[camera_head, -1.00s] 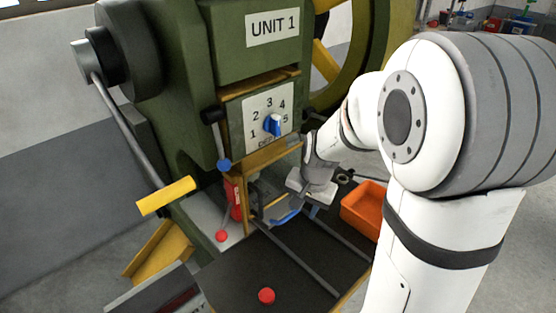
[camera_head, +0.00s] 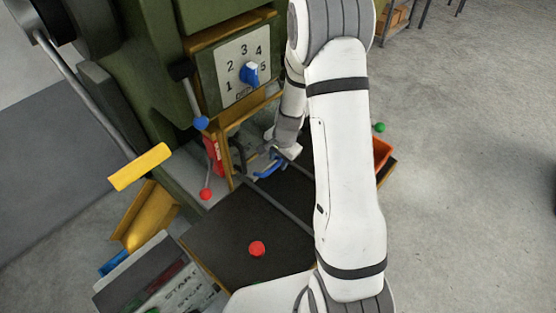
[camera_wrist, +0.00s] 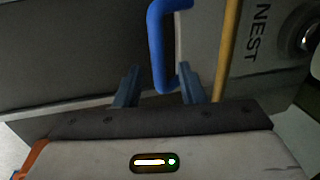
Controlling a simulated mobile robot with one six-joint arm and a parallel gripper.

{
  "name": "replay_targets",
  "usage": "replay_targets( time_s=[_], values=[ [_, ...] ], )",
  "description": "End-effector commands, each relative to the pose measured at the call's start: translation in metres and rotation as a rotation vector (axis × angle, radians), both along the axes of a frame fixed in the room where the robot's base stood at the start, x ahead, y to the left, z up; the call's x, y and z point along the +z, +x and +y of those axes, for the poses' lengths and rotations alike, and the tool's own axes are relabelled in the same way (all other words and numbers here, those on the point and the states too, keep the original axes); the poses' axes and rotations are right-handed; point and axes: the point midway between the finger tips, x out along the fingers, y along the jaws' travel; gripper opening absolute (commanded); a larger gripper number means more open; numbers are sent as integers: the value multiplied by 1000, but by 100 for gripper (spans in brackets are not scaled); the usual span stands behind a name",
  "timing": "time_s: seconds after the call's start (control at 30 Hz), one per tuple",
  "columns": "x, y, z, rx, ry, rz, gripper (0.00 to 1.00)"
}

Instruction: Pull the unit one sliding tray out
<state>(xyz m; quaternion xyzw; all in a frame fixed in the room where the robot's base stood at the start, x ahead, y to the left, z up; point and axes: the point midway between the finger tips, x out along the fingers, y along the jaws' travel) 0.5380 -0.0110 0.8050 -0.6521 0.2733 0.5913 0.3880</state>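The green unit one press stands at the upper left in the head view, with its dial panel (camera_head: 243,70) facing me. A blue handle (camera_head: 268,169) sits low at its opening, behind the dark table. My gripper (camera_head: 279,153) is by that handle, partly hidden by my arm. In the wrist view the blue handle (camera_wrist: 157,42) runs down from the top. My gripper (camera_wrist: 162,80) is open there, with one finger on each side of the handle's lower end. I cannot tell whether they touch. The sliding tray itself is not clearly made out.
A dark table (camera_head: 213,229) with a red knob (camera_head: 257,248) lies in front of the press. A yellow-gripped lever (camera_head: 140,167) and a START control box (camera_head: 160,280) are at the left. An orange bin (camera_head: 382,151) is partly behind my arm. Floor at the right is clear.

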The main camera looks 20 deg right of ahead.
Motion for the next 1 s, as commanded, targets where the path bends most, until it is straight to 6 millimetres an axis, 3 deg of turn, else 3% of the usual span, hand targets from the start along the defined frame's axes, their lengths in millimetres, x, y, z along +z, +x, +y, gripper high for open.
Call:
replay_targets(
  time_s=[0.37,0.8,1.0],
  values=[
    [-8,1,2,2,0,0,36],
    [-8,1,3,3,0,0,2],
    [-8,2,3,4,0,-1,0]
  ],
)
